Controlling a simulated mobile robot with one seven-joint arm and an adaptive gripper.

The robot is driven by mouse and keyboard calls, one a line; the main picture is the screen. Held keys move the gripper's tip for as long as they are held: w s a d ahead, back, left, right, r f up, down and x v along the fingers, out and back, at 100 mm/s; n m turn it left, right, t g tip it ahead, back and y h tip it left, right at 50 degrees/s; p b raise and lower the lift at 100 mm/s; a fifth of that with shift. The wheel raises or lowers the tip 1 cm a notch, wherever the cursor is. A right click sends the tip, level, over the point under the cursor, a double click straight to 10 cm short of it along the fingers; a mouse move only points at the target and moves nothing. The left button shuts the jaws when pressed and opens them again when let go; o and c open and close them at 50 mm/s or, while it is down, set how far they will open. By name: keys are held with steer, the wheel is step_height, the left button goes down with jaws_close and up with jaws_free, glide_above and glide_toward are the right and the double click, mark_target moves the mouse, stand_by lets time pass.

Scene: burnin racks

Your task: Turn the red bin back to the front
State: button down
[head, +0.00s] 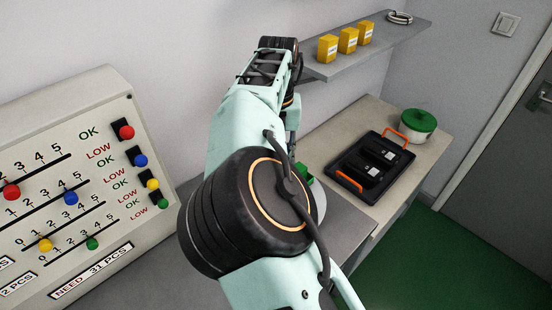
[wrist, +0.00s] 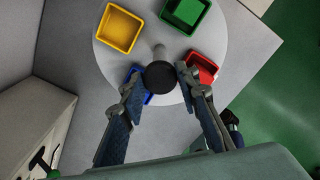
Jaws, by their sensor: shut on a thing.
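A round pale turntable (wrist: 122,58) carries a yellow bin (wrist: 119,29), a green bin (wrist: 186,13), a red bin (wrist: 205,64) and a blue bin (wrist: 147,98). A post with a black round knob (wrist: 160,77) stands up from it. My gripper (wrist: 159,80) is shut on the knob, one finger on each side. The red bin is right of the knob, partly hidden by my right finger. The blue bin is mostly hidden behind the knob and left finger. In the head view my arm covers most of the turntable; a bit of the green bin (head: 303,171) shows.
A panel with coloured sliders (head: 70,190) stands at left in the head view. At right, a black tray (head: 374,165) with orange handles and a green-lidded pot (head: 416,125) stand on a bench. A shelf (head: 375,50) with yellow boxes hangs above.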

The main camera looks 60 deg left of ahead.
steer(key=c, duration=1.5)
jaws_free()
steer(key=shift+o, duration=0.2)
steer(key=shift+r, duration=0.1)
step_height(320, 180, up, 12)
